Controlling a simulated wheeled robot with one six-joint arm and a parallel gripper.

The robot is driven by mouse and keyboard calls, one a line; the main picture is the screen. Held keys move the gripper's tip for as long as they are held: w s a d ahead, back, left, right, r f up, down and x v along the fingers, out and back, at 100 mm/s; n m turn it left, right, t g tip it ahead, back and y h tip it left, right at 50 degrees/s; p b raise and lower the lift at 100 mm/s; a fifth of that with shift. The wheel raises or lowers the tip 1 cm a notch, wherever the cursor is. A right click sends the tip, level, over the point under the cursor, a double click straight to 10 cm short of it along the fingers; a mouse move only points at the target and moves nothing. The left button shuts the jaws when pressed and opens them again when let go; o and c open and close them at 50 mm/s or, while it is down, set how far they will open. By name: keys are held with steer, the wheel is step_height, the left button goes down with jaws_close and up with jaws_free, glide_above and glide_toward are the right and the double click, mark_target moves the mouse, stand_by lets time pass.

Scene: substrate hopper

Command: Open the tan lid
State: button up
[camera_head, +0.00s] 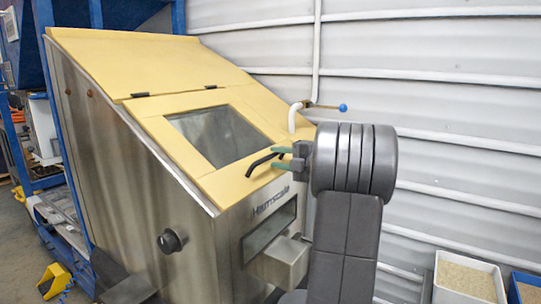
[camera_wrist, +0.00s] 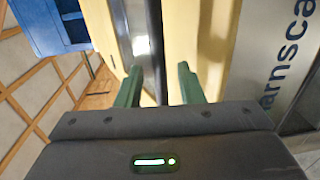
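The tan lid (camera_head: 160,135) lies closed on the sloped front of the steel hopper, with a clear window (camera_head: 215,135) in it and black hinges along its upper edge. A black bar handle (camera_head: 262,162) stands off its lower right part. My gripper (camera_head: 277,158) is at the handle, with its green fingers pointing left. In the wrist view the gripper (camera_wrist: 160,85) is open, and the black handle (camera_wrist: 154,45) runs between the two fingers with gaps visible on both sides. The lid (camera_wrist: 188,40) fills the space behind the fingers.
The steel hopper body (camera_head: 140,220) carries a black knob (camera_head: 171,241) on its side. A white pipe with a blue-tipped lever (camera_head: 342,107) stands right of the lid, by the corrugated wall. Bins of granules (camera_head: 465,280) stand at lower right. A blue rack is at left.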

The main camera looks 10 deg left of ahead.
mark_target(273, 157)
steer(key=shift+x, duration=1.65)
jaws_close()
